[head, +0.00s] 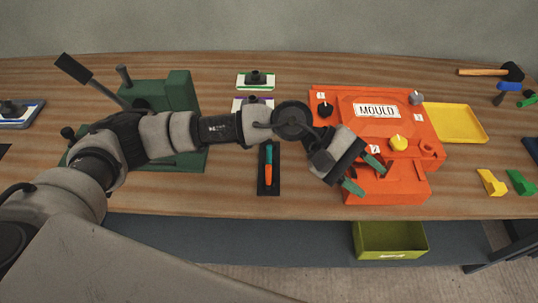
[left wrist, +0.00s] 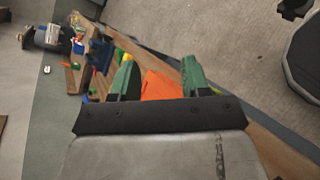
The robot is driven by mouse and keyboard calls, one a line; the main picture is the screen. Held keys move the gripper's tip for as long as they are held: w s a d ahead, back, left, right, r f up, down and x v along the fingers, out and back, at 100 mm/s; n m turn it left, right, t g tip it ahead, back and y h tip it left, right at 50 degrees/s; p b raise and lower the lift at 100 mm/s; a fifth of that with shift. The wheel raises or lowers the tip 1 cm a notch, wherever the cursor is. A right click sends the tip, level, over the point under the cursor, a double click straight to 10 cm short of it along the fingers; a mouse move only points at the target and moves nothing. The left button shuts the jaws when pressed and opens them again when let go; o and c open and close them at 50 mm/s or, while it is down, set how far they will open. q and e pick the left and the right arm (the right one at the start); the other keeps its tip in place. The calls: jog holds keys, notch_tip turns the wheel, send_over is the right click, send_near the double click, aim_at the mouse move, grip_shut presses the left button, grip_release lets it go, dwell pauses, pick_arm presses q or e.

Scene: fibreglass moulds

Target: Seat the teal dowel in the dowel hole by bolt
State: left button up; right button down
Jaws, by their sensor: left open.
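My left gripper (head: 363,174) is open, its two green fingers apart at the front-left part of the orange mould (head: 407,187). No held object shows between the fingers. In the left wrist view, orange (left wrist: 160,87) shows between and beyond the fingers. I cannot tell which is the dowel. The gripper hides the mould's front-left part.
A green press-like machine (head: 180,95) stands at left, behind my arm. A yellow tray (head: 460,122) lies right of the mould. Yellow (head: 491,182) and green (head: 521,182) blocks are near the front right. An olive bin (head: 390,239) sits below the bench edge.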

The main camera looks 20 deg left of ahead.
pick_arm(q)
jog(key=w+a+f+m+t+y, duration=0.1)
jog(key=w+a+m+y, duration=0.1)
jog(key=a, duration=0.5)
jog(key=w+a+f+m+t+y, duration=0.1)
jog(key=w+a+m+y, duration=0.2)
jog(key=w+a+y, duration=0.2)
jog(key=w+a+f+m+y, duration=0.1)
jog(key=w+a+m+y, duration=0.1)
jog(key=a+y, duration=0.4)
jog(key=shift+w+a+f+m+t, duration=0.1)
jog(key=shift+w+a+m+t, duration=0.1)
jog(key=shift+w+a, duration=0.35)
jog(key=shift+w+a+m+t, duration=0.2)
jog(key=shift+w+a, duration=0.05)
jog(key=shift+a, duration=0.55)
jog(key=p, duration=0.1)
send_over(269, 146)
notch_tip(269, 146, down, 4)
jog(key=shift+f, duration=0.1)
jog(key=shift+f+p, duration=0.3)
jog(key=shift+f, duration=0.3)
jog(key=shift+f+p, duration=0.35)
notch_tip(269, 146, down, 4)
jog(key=shift+r+p, duration=0.15)
jog(key=shift+p, duration=0.6)
jog(key=shift+f, duration=0.4)
jog(key=shift+c, duration=0.3)
